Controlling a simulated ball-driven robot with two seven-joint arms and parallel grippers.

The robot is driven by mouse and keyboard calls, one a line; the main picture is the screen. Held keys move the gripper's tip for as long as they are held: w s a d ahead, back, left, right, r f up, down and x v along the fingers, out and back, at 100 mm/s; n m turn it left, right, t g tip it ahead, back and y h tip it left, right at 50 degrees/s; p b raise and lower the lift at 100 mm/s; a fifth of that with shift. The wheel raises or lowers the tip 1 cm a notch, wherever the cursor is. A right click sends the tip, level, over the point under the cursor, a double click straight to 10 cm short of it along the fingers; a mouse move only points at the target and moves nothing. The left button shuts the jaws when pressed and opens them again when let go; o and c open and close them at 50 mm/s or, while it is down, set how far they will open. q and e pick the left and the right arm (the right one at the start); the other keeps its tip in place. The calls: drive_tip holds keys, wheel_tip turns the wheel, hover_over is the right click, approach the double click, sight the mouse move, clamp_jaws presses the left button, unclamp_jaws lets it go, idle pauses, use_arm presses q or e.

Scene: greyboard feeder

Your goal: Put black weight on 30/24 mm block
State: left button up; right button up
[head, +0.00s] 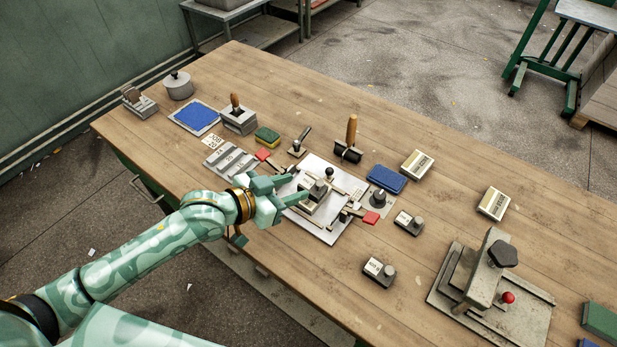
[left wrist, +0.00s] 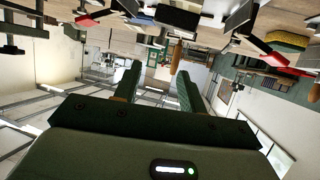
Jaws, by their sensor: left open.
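My left gripper (head: 295,187) reaches in from the left, over the left edge of a pale plate (head: 330,237). Its jaws are open with nothing seen between them; both fingers also show in the left wrist view (left wrist: 156,85). A grey block (head: 309,207) sits on the plate just right of the fingers, with a dark weight (head: 318,188) at its top. A dark knobbed piece (head: 378,198) stands at the plate's right side. The block labels are too small to read, so I cannot tell which is 30/24 mm. The right gripper is not in view.
A heavy press (head: 487,275) is at the right. The wooden table (head: 470,165) has clear room at the back right.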

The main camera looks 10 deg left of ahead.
use_arm(q)
drive_tip(key=v, duration=0.3)
drive_tip(key=shift+s, duration=0.1)
idle(0.3)
